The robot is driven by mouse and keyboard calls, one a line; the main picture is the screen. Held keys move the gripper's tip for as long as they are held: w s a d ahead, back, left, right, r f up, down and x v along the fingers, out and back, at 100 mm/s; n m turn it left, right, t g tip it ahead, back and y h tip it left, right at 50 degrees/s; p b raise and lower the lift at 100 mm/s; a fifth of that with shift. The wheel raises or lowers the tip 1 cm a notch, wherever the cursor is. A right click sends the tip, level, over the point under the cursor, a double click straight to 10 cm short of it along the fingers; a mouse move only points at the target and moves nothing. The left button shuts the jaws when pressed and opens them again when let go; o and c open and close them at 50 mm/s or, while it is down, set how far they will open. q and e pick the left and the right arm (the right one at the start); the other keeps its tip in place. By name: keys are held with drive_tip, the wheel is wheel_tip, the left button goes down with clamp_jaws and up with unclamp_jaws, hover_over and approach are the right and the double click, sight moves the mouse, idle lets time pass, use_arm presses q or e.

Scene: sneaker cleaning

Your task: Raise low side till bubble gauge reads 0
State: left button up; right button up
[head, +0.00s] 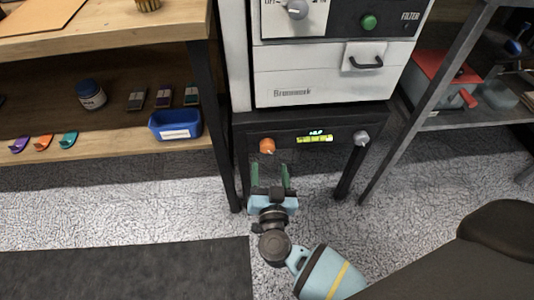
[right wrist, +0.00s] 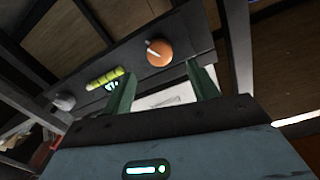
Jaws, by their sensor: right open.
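A yellow-green bubble gauge (head: 315,139) with a small lit display above it is set in the front bar of the black stand (head: 290,128). An orange knob (head: 267,146) is at the bar's left and a grey knob (head: 361,138) at its right. My right gripper (head: 271,168) is open and empty, just below the orange knob and apart from it. The right wrist view shows the orange knob (right wrist: 159,52) beyond the open fingers (right wrist: 163,88), with the gauge (right wrist: 104,78) and grey knob (right wrist: 63,101) to its left. The bubble is too small to read. My left gripper is not seen.
A white machine (head: 310,85) with a drawer stands on the black stand. A wooden shelf (head: 110,157) with a blue bin (head: 175,125) is close on the left. A metal rack (head: 440,85) stands on the right. The speckled floor (head: 130,205) in front is clear, with a dark mat.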

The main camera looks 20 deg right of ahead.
sight(268, 150)
drive_tip(key=b+x, duration=0.1)
drive_tip(key=x, duration=0.4)
drive_tip(key=shift+f, duration=0.15)
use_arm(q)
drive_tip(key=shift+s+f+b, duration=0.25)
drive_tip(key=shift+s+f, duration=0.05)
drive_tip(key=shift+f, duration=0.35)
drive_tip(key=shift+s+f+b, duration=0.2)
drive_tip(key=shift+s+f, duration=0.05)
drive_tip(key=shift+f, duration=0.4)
use_arm(e)
drive_tip(key=shift+w+d, duration=0.25)
drive_tip(key=shift+w, duration=0.35)
drive_tip(key=shift+c, duration=0.5)
